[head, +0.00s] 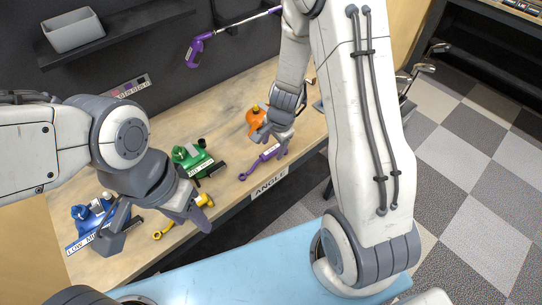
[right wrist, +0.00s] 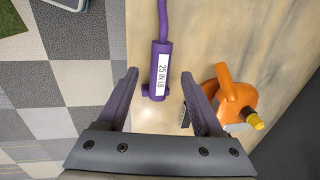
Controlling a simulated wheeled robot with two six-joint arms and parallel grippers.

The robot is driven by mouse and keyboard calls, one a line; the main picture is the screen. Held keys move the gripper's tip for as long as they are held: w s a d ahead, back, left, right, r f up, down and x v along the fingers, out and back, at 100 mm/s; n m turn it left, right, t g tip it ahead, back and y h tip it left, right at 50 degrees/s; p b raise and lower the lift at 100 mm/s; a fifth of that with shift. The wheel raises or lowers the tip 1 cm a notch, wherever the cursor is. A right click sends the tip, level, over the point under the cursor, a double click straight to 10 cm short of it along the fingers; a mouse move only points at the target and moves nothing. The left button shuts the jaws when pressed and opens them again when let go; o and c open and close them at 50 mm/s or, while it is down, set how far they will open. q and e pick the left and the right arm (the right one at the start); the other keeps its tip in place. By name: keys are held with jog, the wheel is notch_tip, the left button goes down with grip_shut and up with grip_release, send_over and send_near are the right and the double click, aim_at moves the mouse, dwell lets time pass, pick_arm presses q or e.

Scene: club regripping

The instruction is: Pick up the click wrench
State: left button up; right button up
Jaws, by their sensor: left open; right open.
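A purple wrench (head: 262,162), which I take as the click wrench, lies on the wooden bench near its front edge, with a ring at its left end. In the right wrist view its handle (right wrist: 159,70) has a white label reading "25 IN LB". My right gripper (head: 274,132) is open just above the handle end; in its wrist view the handle's end lies between the spread fingers (right wrist: 159,88), touching neither visibly. My left gripper (head: 197,211) is open near a yellow wrench (head: 163,231), partly hiding it.
An orange device (head: 256,117), also in the right wrist view (right wrist: 241,101), stands close beside the purple wrench. A green device (head: 193,161) and a blue one (head: 93,213) stand further left. A purple-headed tool (head: 196,50) is at the back wall. A light blue surface (head: 235,270) lies in front.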

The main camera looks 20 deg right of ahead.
jog(key=shift+w+a+f+b, duration=0.15)
jog(key=shift+f+b, duration=0.3)
jog(key=shift+f, duration=0.75)
jog(key=shift+w, duration=0.1)
grip_shut()
jog(key=shift+r, duration=0.1)
